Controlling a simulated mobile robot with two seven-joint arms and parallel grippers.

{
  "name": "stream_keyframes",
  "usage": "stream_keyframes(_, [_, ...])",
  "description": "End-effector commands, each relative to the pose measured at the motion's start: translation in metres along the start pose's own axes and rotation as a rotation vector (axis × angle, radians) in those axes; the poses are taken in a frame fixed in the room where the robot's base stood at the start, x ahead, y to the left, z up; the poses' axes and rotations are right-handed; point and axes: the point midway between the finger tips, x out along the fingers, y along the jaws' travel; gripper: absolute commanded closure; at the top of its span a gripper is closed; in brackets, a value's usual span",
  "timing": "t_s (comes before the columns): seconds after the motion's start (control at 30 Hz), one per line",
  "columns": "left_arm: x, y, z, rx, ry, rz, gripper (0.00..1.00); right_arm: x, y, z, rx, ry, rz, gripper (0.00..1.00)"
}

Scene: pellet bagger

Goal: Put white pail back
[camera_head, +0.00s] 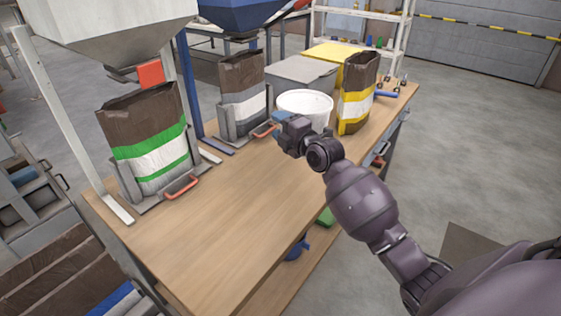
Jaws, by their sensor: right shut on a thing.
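The white pail (308,101) stands upright near the back of the wooden table (235,205), by a grey bin. My right gripper (281,119) is at the near left side of the pail, shut on it. The gripper's body hides the pail's lower near side, so I cannot tell whether its base touches the table. My left gripper is not in view.
A green-striped bag (153,150) and a grey-striped bag (244,92) stand in holders under hoppers. A yellow-striped bag (356,100) stands right of the pail. A grey bin (300,72) is behind it. The table's front middle is clear.

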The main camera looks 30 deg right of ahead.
Motion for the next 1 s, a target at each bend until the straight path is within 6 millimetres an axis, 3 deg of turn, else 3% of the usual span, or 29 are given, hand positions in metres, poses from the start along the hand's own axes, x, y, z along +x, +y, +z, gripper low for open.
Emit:
stream_keyframes(0.03, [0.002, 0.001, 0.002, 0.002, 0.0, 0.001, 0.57, 0.0, -0.017, 0.0, 0.003, 0.0, -0.005, 0.8])
stream_keyframes(0.1, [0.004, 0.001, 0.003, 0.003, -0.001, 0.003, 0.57, 0.0, -0.031, 0.0, 0.002, -0.001, -0.005, 0.8])
stream_keyframes(0.3, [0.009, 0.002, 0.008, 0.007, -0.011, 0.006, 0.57, 0.0, -0.061, 0.0, 0.0, 0.0, -0.003, 0.8])
stream_keyframes(0.47, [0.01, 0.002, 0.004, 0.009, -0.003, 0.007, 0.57, 0.0, -0.068, 0.0, -0.001, 0.0, 0.0, 0.8])
stream_keyframes(0.73, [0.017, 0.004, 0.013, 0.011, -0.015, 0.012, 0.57, 0.0, -0.105, 0.0, 0.001, 0.0, -0.004, 0.8])
stream_keyframes(1.0, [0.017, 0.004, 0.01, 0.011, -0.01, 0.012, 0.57, 0.0, -0.108, 0.0, -0.001, -0.001, 0.002, 0.8])
